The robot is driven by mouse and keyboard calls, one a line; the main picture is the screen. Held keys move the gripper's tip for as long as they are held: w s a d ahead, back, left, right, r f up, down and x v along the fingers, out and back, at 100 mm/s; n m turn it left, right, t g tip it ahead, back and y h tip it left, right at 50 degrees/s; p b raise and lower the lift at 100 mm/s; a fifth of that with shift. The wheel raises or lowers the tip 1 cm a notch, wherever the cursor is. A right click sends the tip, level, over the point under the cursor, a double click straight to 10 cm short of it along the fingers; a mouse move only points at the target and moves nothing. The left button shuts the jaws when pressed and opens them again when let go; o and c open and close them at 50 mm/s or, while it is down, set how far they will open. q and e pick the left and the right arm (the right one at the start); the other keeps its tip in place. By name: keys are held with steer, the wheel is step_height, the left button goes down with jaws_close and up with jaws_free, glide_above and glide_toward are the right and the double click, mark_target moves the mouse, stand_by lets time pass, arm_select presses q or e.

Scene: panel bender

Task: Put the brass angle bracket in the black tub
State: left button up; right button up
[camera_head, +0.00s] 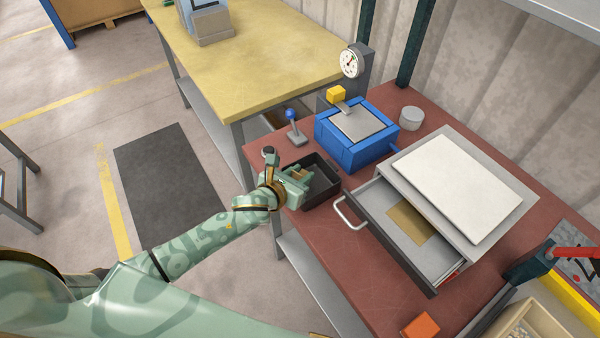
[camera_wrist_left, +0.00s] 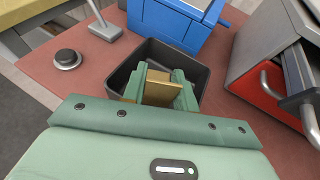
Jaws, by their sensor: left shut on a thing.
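My left gripper (camera_head: 304,174) is at the black tub (camera_head: 324,187) on the red-brown bench. In the left wrist view its green fingers (camera_wrist_left: 160,88) are shut on the brass angle bracket (camera_wrist_left: 158,78). The bracket shows as a gold-brown plate between the fingers, over the tub (camera_wrist_left: 203,72). I cannot tell whether the bracket touches the tub floor. The fingers hide part of the bracket and of the tub's inside. My right gripper is not in view.
A blue device (camera_head: 352,148) stands behind the tub. A grey cabinet (camera_head: 455,190) has an open drawer (camera_head: 400,240) with a brown sheet in it. A blue-knobbed lever (camera_head: 295,130) and a dark round knob (camera_wrist_left: 67,58) are near the tub. An orange block (camera_head: 421,326) lies at the front.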

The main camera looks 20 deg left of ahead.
arm_select(q)
steer(key=o, duration=1)
steer(key=shift+r, duration=0.1)
steer(key=shift+s+a+r+p, duration=0.15)
steer(key=shift+s+r+p, duration=0.25)
steer(key=shift+r+p, duration=0.25)
steer(key=p+v, duration=0.1)
steer(key=v, duration=1)
steer(key=shift+a, duration=0.1)
steer(key=shift+f, duration=0.1)
